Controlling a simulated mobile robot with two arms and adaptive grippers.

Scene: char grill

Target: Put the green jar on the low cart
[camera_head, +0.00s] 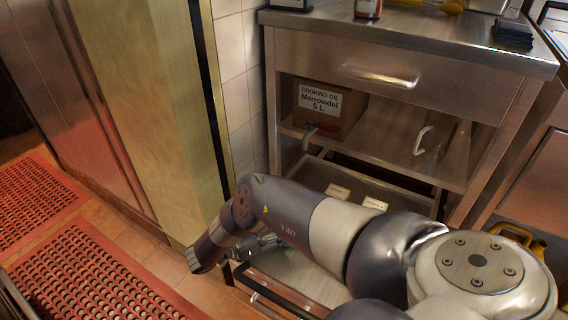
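No green jar can be made out in this view. A low metal surface with a dark rail (272,292), perhaps the low cart, shows at the bottom centre, largely hidden behind my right arm. My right arm crosses from the lower right to the left, its wrist bent down. Part of my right gripper (262,243) shows beside the wrist, just above the rail. Its fingertips are mostly hidden, so its opening and any hold are unclear. My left gripper is not in view.
A steel counter (420,36) with a drawer stands behind. A cooking oil box (322,105) sits on its shelf. A jar or bottle with a pale label (368,8) is cut off at the top. Red mats (95,275) lie on the tiled floor at left.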

